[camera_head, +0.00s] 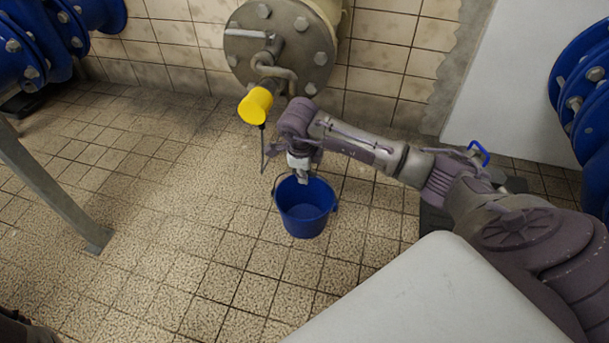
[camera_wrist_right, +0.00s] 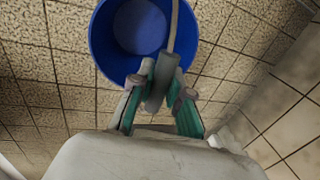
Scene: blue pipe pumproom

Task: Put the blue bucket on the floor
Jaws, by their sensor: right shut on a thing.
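The blue bucket (camera_head: 305,222) hangs upright or stands below my right gripper (camera_head: 302,172) in the head view. I cannot tell for certain whether its base touches the tiled floor (camera_head: 200,225). In the right wrist view the bucket (camera_wrist_right: 103,42) looks empty, and its thin handle (camera_wrist_right: 175,30) runs to the fingers. My right gripper (camera_wrist_right: 160,88) is shut on that handle, above the bucket's rim. The fingertips partly hide the handle. My left gripper is not in view.
A large flanged pipe (camera_head: 280,48) with a yellow-ended lever (camera_head: 255,106) stands behind the bucket. Blue pipes (camera_head: 45,45) are at the left, and another blue flange (camera_head: 585,95) is at the right. A grey metal leg (camera_head: 55,195) stands at the left. The floor left of the bucket is clear.

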